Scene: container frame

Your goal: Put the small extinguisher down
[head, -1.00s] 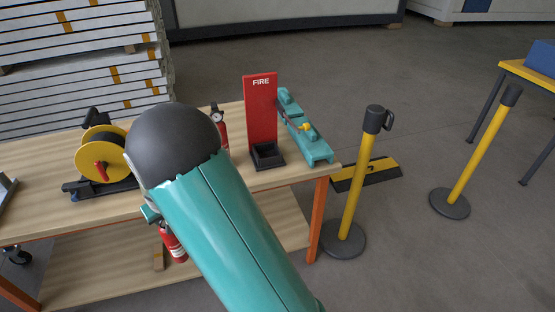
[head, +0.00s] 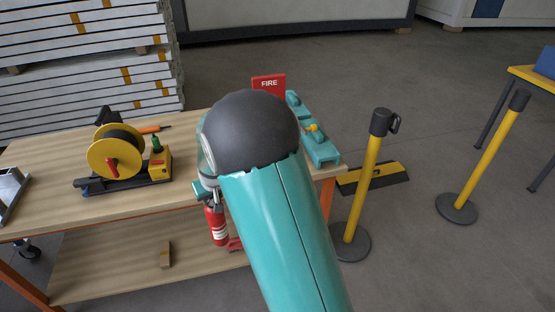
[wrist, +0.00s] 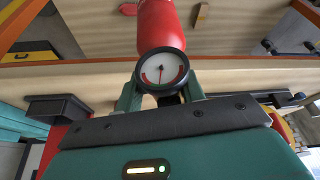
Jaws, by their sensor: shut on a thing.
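The small red extinguisher (head: 216,226) hangs roughly upright in front of the table's front edge, below tabletop level in the head view. My gripper (head: 207,192) is shut on it near its top. In the wrist view, the green fingers of my gripper (wrist: 162,94) close around its neck behind the round gauge, and its red body (wrist: 158,25) points to the picture's top. The red FIRE stand (head: 268,84) is on the tabletop, mostly hidden behind my arm; its black tray is hidden in the head view.
The wooden table (head: 60,170) carries a yellow cable reel (head: 115,157), a small yellow box (head: 159,166) and a teal tool (head: 318,146). A wooden block (head: 166,254) lies on the lower shelf. A yellow post (head: 362,190) stands right of the table.

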